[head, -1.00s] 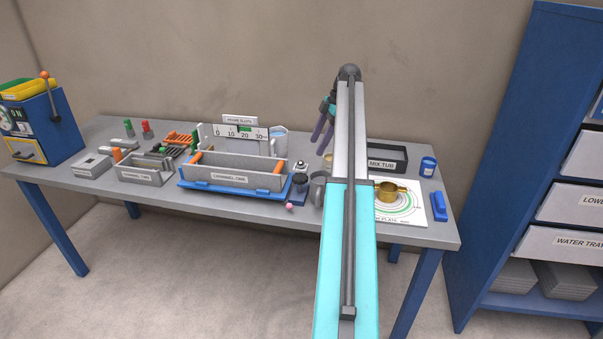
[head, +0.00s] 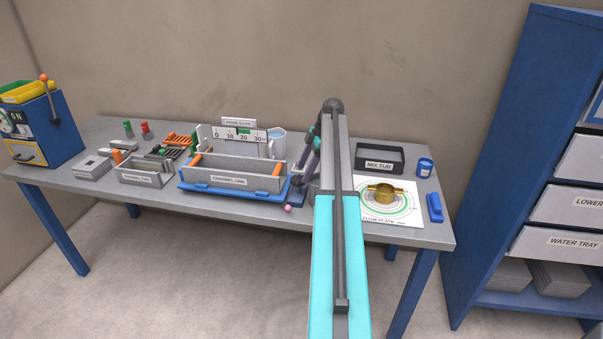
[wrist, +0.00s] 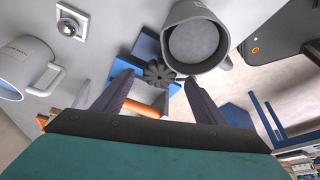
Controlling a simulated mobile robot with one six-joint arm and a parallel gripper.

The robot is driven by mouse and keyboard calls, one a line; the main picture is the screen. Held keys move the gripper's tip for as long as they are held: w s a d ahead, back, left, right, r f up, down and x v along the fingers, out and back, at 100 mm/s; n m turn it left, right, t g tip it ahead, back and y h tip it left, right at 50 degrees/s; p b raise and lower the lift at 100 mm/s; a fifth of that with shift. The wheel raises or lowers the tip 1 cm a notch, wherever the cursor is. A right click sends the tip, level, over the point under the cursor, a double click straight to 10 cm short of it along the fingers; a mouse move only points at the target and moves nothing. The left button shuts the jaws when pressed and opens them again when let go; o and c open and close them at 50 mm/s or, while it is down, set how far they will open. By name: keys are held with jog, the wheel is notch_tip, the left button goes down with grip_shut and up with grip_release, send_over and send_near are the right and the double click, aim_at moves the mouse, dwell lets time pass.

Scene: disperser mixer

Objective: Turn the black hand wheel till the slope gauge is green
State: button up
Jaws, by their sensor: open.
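The black hand wheel (wrist: 160,73) shows its lobed top between my fingertips in the wrist view. It sits on a blue base beside the channel tray. My gripper (wrist: 157,82) is open and its two purple fingers stand either side of the wheel's outline; I cannot tell whether they are level with it. In the head view my gripper (head: 303,172) hangs at the right end of the tray and largely hides the wheel.
The channel tray (head: 232,180) with orange handles stands left of my gripper. A grey cup (wrist: 196,45) is close by the wheel, and a white mug (wrist: 22,70) stands farther left. A brass ring (head: 382,194) sits on the flow plate (head: 392,215), right of my arm.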

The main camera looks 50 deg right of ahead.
aim_at(300, 179)
jog(key=shift+p+x, duration=0.3)
jog(key=shift+x, duration=1.25)
jog(key=c, duration=1)
jog(key=shift+c, duration=0.2)
jog(key=shift+a+m+b, duration=0.1)
jog(key=shift+m+b, duration=0.2)
jog(key=m+b, duration=0.1)
jog(key=m+t+h+b, duration=0.1)
jog(key=m, duration=0.1)
jog(key=shift+s+a+f, duration=0.1)
jog(key=shift+s+a, duration=0.1)
jog(key=shift+s+a+m+t+h+b, duration=0.15)
jog(key=shift+m+h+b, duration=0.3)
jog(key=shift+m, duration=0.65)
jog(key=shift+w+d+m+t+h+b, duration=0.1)
jog(key=shift+m+t+h+b, duration=0.3)
jog(key=shift+m, duration=0.7)
jog(key=shift+g, duration=0.25)
